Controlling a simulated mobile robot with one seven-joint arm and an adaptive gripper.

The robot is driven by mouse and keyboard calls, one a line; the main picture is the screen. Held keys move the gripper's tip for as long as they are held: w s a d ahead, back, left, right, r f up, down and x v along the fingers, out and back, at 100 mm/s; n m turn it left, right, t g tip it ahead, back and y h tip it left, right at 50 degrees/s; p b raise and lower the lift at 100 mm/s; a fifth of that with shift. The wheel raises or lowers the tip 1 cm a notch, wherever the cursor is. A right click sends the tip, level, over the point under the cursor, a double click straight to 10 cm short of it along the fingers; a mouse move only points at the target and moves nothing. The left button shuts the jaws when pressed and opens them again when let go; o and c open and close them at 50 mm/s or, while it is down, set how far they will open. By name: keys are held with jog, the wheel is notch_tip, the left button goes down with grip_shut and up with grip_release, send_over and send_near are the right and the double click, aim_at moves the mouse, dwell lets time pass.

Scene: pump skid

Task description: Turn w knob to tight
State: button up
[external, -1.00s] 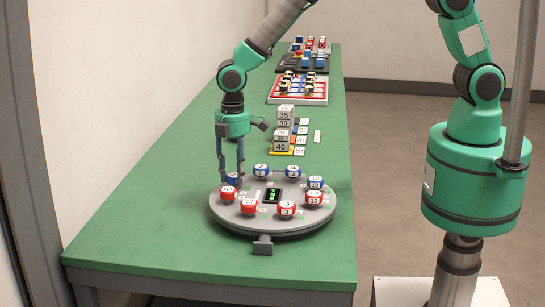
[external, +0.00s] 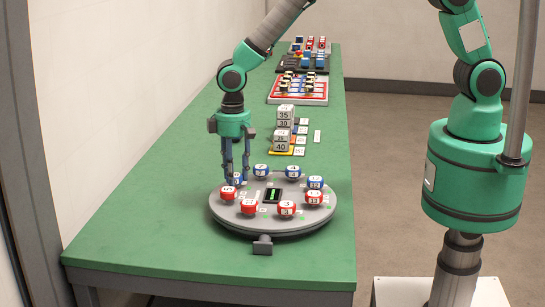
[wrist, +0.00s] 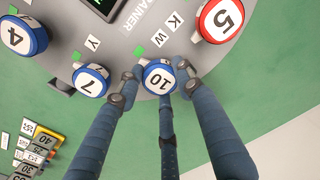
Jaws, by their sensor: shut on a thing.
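The knob beside the W label (wrist: 155,41) is blue with a white cap reading 10; this W knob (wrist: 158,77) sits near the rim of the round grey turntable-like board (external: 275,226). My gripper (wrist: 161,82) points down over it, with its fingers closed around the knob's sides. A small green mark (wrist: 138,52) lies on the board close to the knob. The knob's exact turn angle cannot be told.
Other red and blue knobs ring a dark central display (external: 273,196). Stacked numbered blocks (external: 284,130) stand behind. The green table left of the board is clear.

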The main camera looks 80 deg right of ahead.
jog(key=shift+m, duration=0.3)
jog(key=o, duration=1.1)
jog(key=shift+o, duration=0.2)
jog(key=shift+r, duration=0.15)
notch_tip(320, 180, up, 12)
dwell(0.4)
